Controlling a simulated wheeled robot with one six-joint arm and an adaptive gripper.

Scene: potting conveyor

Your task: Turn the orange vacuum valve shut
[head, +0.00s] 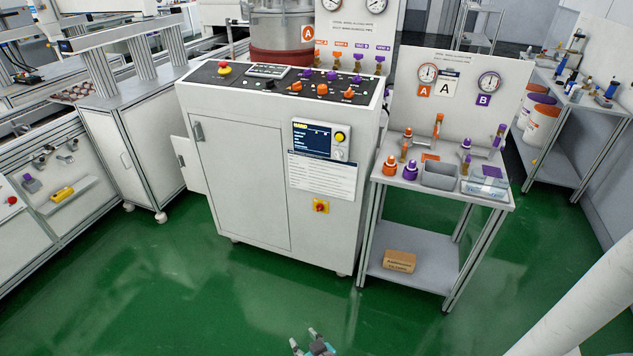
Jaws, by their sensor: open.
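Small orange valves (333,74) and purple valves (380,66) stand in a row at the back of the white console, under orange and purple labels too small to read surely. A separate upright orange handle (438,124) is at the back of the side table, under the panel with gauges A and B. I cannot tell which orange part is the vacuum valve, or whether it is open or shut. My gripper (304,339) is at the bottom edge, low over the green floor, open and empty. It is far from all the valves.
The white console (240,185) has orange and purple knobs and a red button (225,68) on top. The side table (410,183) holds bottles, a grey bin (440,175) and a clear box (485,187); a cardboard box (399,261) sits below. The green floor in front is clear.

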